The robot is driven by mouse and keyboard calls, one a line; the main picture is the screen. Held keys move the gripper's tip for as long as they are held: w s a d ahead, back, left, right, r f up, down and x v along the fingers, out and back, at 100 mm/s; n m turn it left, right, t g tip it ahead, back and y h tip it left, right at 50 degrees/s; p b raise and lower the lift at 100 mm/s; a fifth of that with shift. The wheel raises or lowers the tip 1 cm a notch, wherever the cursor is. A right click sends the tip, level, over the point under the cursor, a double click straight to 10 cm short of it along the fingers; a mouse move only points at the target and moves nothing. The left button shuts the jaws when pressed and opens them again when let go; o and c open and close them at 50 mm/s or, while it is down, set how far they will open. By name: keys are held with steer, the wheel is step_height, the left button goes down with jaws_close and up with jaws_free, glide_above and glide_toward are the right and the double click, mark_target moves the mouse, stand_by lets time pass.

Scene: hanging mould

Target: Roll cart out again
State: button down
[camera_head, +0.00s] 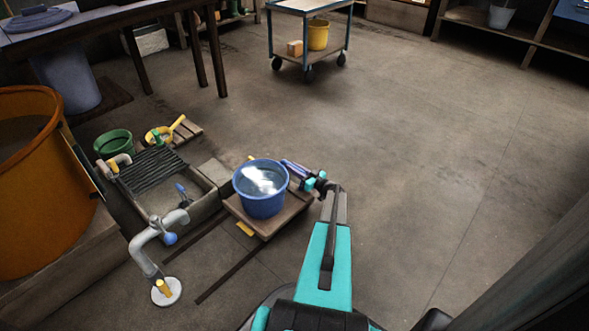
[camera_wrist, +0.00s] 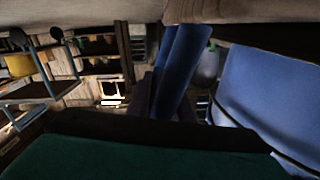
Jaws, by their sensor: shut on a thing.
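The low wooden cart (camera_head: 287,214) stands on the floor at the dark rails. A blue bucket (camera_head: 262,204) filled with clear liquid stands upright on it, and its side shows large in the wrist view (camera_wrist: 262,95). My gripper (camera_head: 308,180) is at the right side of the bucket, close above the cart's edge. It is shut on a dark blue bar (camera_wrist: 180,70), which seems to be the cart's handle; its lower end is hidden.
A stone basin (camera_head: 205,200) with a dark grate adjoins the cart on the left. A bent grey pipe (camera_head: 150,250) rises in front of the basin. A trolley (camera_head: 300,8) with a yellow bucket stands at the back. The floor to the right is clear.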

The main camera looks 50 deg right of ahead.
steer(key=c, duration=1.7)
jaws_free()
steer(key=shift+s+d+h, duration=0.25)
steer(key=shift+d+h, duration=0.05)
steer(key=shift+d, duration=0.3)
steer(key=shift+o, duration=0.3)
steer(key=shift+a, duration=0.15)
steer(key=shift+a, duration=0.1)
steer(key=shift+s, duration=0.1)
steer(key=s+p, duration=0.4)
steer(key=s, duration=0.9)
steer(key=shift+s+a, duration=0.25)
steer(key=shift+a, duration=0.2)
